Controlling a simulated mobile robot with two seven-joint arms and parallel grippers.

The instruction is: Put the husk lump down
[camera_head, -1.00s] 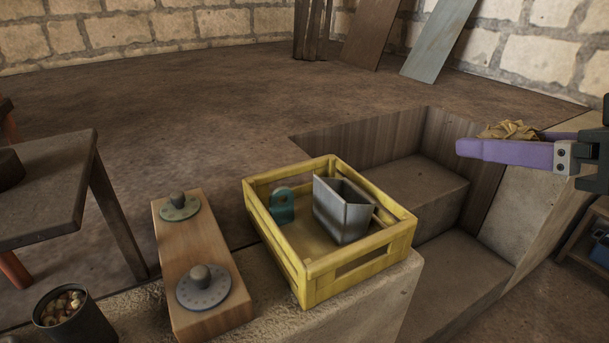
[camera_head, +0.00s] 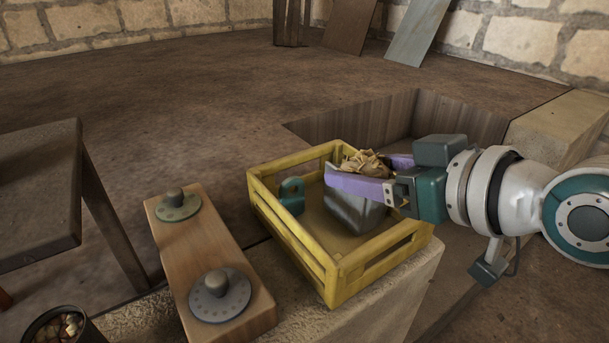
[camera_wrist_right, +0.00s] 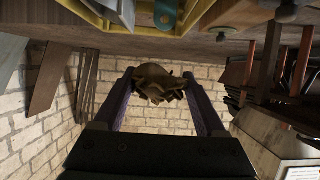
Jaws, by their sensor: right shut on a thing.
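The husk lump (camera_head: 366,163) is a tan, crumpled, leafy clump. My right gripper (camera_head: 358,178) has purple fingers and is shut on it, over the yellow crate (camera_head: 333,271). The lump also shows between the fingertips in the right wrist view (camera_wrist_right: 158,84). Behind and below the fingers, inside the crate, stands a grey metal bin (camera_head: 352,212), partly hidden by the gripper. I cannot tell how far the lump is above the bin. My left gripper is not in view.
A teal bracket (camera_head: 291,196) sits in the crate's left part. A wooden board (camera_head: 207,258) with two knobbed discs lies left of the crate. A dark pot (camera_head: 62,328) stands at lower left, near a table (camera_head: 40,190). A sunken pit (camera_head: 375,122) lies behind the crate.

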